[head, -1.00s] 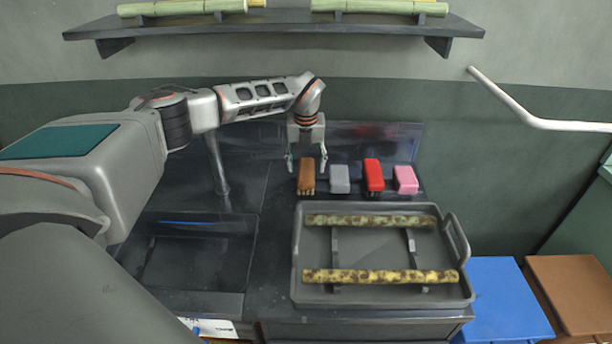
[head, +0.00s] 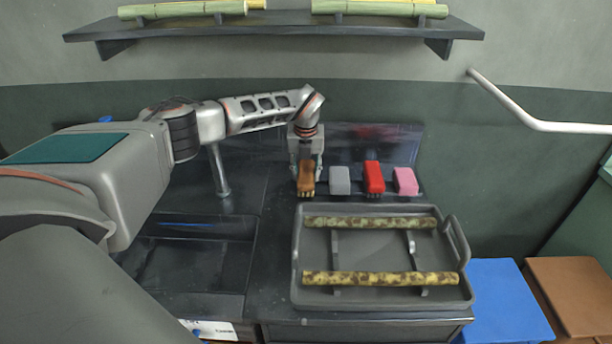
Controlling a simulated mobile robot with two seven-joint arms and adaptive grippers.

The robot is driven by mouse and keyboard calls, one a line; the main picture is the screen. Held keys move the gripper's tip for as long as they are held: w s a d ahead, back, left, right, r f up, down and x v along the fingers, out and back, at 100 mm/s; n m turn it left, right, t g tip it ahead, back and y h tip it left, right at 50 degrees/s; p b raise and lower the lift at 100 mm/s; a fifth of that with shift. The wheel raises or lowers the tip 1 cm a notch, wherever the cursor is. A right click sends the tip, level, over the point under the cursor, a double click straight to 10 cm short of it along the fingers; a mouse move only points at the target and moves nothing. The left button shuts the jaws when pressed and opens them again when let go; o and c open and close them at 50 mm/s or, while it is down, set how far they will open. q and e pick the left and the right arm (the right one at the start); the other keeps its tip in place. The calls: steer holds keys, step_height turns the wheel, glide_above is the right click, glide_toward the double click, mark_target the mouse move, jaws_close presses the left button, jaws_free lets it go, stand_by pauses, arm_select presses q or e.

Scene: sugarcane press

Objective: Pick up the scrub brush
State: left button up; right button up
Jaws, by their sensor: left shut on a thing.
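The scrub brush (head: 306,179) is a brown block with pale bristles underneath, at the left end of a row of blocks at the back of the counter. My left gripper (head: 306,172) has come down over it from behind and is shut on it, with a finger on each side. The brush looks level and close to the counter; I cannot tell whether it still touches it. My right gripper is not in view.
Grey (head: 340,180), red (head: 374,176) and pink (head: 405,181) blocks stand right of the brush. A grey tray (head: 385,297) with two mottled cane stalks lies in front. A sink (head: 190,262) is at left, with a faucet (head: 219,172) behind it. A shelf (head: 275,27) hangs above.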

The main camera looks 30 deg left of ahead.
mark_target(306, 171)
arm_select(q)
steer(key=shift+r, duration=0.1)
steer(key=shift+s+r, duration=0.1)
steer(key=shift+r, duration=0.05)
step_height(306, 171, up, 11)
steer(key=s+d+b, duration=0.1)
steer(key=s+d, duration=0.4)
steer(key=s, duration=0.3)
steer(key=s+d+b, duration=0.1)
steer(key=s+d, duration=0.4)
steer(key=s, duration=0.4)
steer(key=shift+d, duration=0.25)
steer(key=o, duration=0.4)
steer(key=shift+c, duration=0.8)
